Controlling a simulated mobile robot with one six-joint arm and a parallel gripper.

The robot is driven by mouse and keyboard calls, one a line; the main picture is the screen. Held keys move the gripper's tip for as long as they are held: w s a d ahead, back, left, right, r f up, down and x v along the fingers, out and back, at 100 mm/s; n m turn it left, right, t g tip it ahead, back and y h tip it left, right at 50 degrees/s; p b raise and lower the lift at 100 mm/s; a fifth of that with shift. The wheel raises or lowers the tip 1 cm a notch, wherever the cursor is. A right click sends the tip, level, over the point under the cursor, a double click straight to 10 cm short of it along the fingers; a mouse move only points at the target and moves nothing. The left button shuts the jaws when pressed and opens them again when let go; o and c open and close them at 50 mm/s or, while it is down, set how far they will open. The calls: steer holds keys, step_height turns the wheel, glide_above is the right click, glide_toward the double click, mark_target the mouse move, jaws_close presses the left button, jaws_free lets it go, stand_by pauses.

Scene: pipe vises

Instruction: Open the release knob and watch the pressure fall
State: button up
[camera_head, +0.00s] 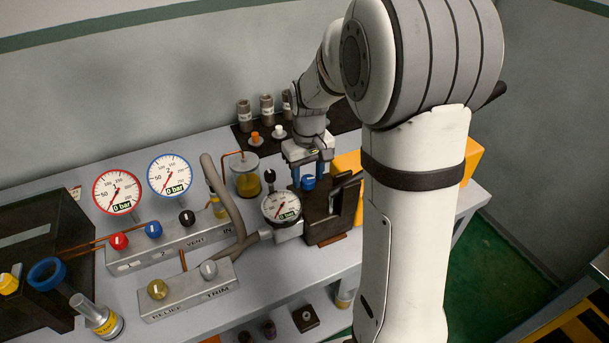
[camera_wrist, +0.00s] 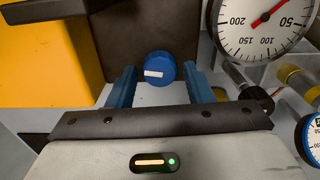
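A blue knob with a white mark (camera_wrist: 161,66) sits on a dark block (camera_head: 330,215); it also shows in the head view (camera_head: 308,183). I take this as the release knob. My gripper (camera_head: 307,175) is above it with its blue fingers apart. In the wrist view my gripper (camera_wrist: 159,82) has a finger on either side of the knob, with visible gaps, not touching it. A white-faced gauge (camera_head: 282,207) stands beside the block, and its display appears to read 0 bar. The same gauge is partly cut off in the wrist view (camera_wrist: 255,38), its red needle pointing near 50.
A red-rimmed gauge (camera_head: 117,191) and a blue-rimmed gauge (camera_head: 170,174) both show 0 bar. Red (camera_head: 118,241), blue (camera_head: 153,229) and black knobs (camera_head: 187,217) sit on the manifold. A relief/trim block (camera_head: 190,295) is in front. A yellow object (camera_wrist: 50,65) stands near the gripper.

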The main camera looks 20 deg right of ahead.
mark_target(308, 179)
steer(key=shift+o, duration=0.6)
steer(key=shift+f, duration=0.1)
step_height(308, 179, up, 8)
steer(key=shift+s+f, duration=0.1)
steer(key=s+m+t, duration=0.2)
steer(key=s, duration=1.7)
steer(key=shift+s+a+m+t, duration=0.3)
steer(key=shift+s+a+t, duration=0.05)
steer(key=shift+a+t, duration=0.05)
